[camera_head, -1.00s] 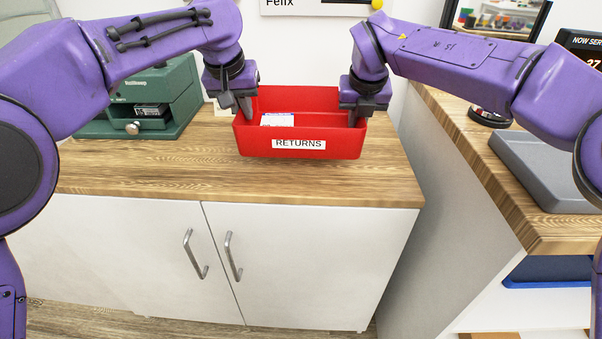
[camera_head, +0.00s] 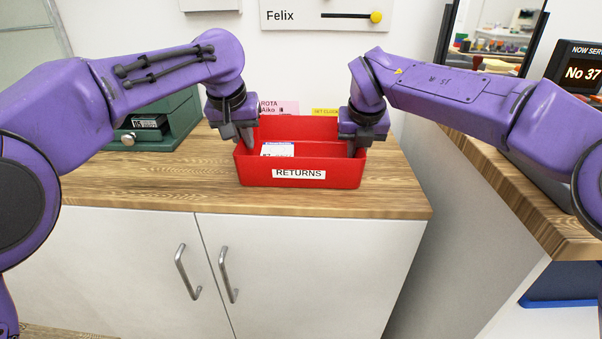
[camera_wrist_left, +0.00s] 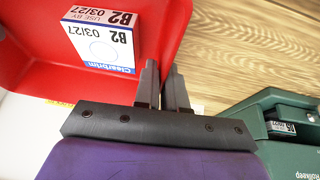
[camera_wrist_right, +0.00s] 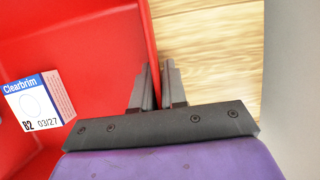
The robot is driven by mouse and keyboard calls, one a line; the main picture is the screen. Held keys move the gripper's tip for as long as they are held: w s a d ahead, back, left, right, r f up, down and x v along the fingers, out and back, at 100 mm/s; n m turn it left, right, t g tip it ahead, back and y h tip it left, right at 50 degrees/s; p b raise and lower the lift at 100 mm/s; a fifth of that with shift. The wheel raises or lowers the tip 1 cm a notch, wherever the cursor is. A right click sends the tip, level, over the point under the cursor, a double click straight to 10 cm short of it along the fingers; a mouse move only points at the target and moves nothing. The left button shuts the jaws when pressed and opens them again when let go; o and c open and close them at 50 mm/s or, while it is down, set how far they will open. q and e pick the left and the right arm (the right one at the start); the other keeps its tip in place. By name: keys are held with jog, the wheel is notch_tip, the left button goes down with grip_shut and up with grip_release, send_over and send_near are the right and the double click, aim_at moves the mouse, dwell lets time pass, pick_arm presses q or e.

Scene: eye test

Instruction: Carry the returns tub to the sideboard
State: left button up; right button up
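The red returns tub (camera_head: 340,178), labelled RETURNS, is level over the wood top of the white two-door cabinet, which looks like the sideboard (camera_head: 210,202). I cannot tell whether its base touches the top. My left gripper (camera_head: 247,146) is shut on the tub's left end wall. In the left wrist view its fingers (camera_wrist_left: 165,85) straddle the red rim. My right gripper (camera_head: 353,148) is shut on the right end wall; its fingers (camera_wrist_right: 157,85) straddle that rim in the right wrist view. A white Clearbrim carton (camera_wrist_right: 38,103) lies inside the tub; the left wrist view also shows it (camera_wrist_left: 100,42).
A green drawer unit (camera_head: 184,119) stands on the top to the left. A pink note (camera_head: 278,107) and a yellow note (camera_head: 325,112) show behind the tub. Another wood-topped counter (camera_head: 540,215) stands to the right, across a gap. Bare wood lies left and right of the tub.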

pick_arm(q)
jog(key=o, duration=0.4)
jog(key=shift+d+r, duration=0.1)
jog(key=shift+d, duration=0.05)
jog(key=shift+c, duration=0.2)
pick_arm(e)
jog(key=o, duration=0.4)
jog(key=shift+a, duration=0.15)
jog(key=shift+c, duration=0.2)
jog(key=shift+r, duration=0.1)
jog(key=shift+s+r, duration=0.1)
jog(key=shift+r, duration=0.2)
pick_arm(q)
jog(key=v, duration=1.2)
pick_arm(e)
jog(key=v, duration=1.1)
jog(key=shift+s+r, duration=0.1)
jog(key=shift+r, duration=0.1)
